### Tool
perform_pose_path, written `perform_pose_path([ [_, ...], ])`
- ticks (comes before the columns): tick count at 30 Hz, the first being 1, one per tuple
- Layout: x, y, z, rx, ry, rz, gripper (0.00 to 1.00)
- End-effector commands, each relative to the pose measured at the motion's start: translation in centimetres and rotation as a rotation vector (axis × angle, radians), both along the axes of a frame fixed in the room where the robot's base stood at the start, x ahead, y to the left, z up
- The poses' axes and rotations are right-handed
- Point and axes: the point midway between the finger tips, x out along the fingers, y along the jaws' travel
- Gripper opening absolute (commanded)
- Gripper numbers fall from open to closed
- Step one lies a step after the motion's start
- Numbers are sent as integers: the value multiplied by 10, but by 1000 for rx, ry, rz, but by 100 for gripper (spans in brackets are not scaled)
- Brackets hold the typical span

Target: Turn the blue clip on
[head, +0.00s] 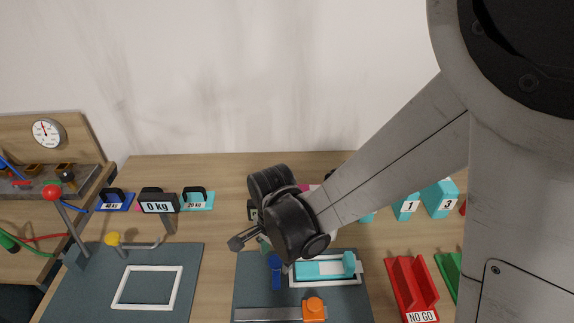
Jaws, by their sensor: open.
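A small upright blue piece (275,273), which looks like the blue clip, stands on the dark grey mat (251,290) at front centre. Its details are too small to tell whether it is on or off. My gripper (239,243) is at the end of my arm, above and to the left of the blue piece and apart from it in the picture. It is open and holds nothing that I can see. My arm hides part of the table behind it.
A teal block (325,268) in a white frame and an orange slider (314,308) on a metal bar are beside the blue piece. A red NO GO holder (409,285) is right.

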Motion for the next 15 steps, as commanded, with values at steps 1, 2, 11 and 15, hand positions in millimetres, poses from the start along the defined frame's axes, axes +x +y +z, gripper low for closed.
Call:
perform_pose_path([
  [1,0,0,-4,0,0,0,50],
  [2,0,0,-6,0,0,0,50],
  [11,0,0,-12,0,0,0,50],
  [15,0,0,-12,0,0,0,49],
])
